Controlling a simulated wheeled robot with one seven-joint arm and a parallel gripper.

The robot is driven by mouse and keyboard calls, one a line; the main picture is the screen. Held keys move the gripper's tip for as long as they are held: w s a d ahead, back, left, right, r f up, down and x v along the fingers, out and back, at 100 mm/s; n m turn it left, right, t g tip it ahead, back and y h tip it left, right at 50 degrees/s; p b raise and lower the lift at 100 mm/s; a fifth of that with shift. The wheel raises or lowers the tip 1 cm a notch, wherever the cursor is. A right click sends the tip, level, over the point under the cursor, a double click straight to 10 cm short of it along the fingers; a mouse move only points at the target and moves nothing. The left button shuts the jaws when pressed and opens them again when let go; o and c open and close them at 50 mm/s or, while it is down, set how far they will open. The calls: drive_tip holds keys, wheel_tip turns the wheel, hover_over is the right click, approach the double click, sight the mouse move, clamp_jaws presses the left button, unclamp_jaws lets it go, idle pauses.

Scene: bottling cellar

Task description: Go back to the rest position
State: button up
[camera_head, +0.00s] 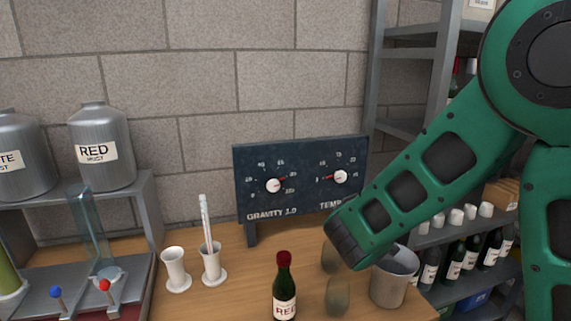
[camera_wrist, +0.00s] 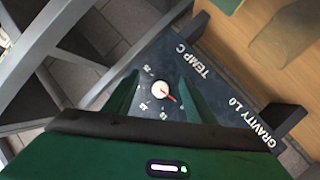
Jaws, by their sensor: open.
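My gripper (camera_wrist: 160,84) is open and empty in the wrist view, with its two green fingers apart. Between them, beyond the tips, shows the white temperature dial (camera_wrist: 160,88) with a red pointer. In the head view my green arm reaches down from the upper right, and its lower end covers part of the board's right side. My fingers cannot be made out clearly there. The dark gauge board (camera_head: 304,199) stands at the back of the wooden table, with a gravity dial (camera_head: 273,185) and a temperature dial (camera_head: 341,177).
A red-capped bottle (camera_head: 284,292), two white cups (camera_head: 176,270) (camera_head: 212,265) and a grey bucket (camera_head: 389,285) stand on the table (camera_head: 232,298). One cup holds a thermometer-like tube (camera_head: 206,224). Metal tanks (camera_head: 102,150) stand left. Bottle shelves (camera_head: 404,87) are right.

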drive_tip(key=s+d+f+m+g+h, duration=0.15)
drive_tip(key=s+d+m+g, duration=0.25)
drive_tip(key=s+d, duration=0.5)
drive_tip(key=s+d+f+m+g+h, duration=0.1)
drive_tip(key=s+d+f+m+g, duration=0.3)
drive_tip(key=d, duration=0.9)
drive_tip(key=s+a+m+g+y, duration=0.1)
drive_tip(key=s+m+g+y, duration=0.3)
drive_tip(key=s, duration=2.4)
drive_tip(key=g+y, duration=0.1)
drive_tip(key=g, duration=0.2)
drive_tip(key=shift+s+y, duration=0.15)
drive_tip(key=shift+y, duration=0.2)
drive_tip(key=shift+a+r, duration=0.1)
drive_tip(key=c, duration=0.4)
drive_tip(key=shift+c, duration=0.5)
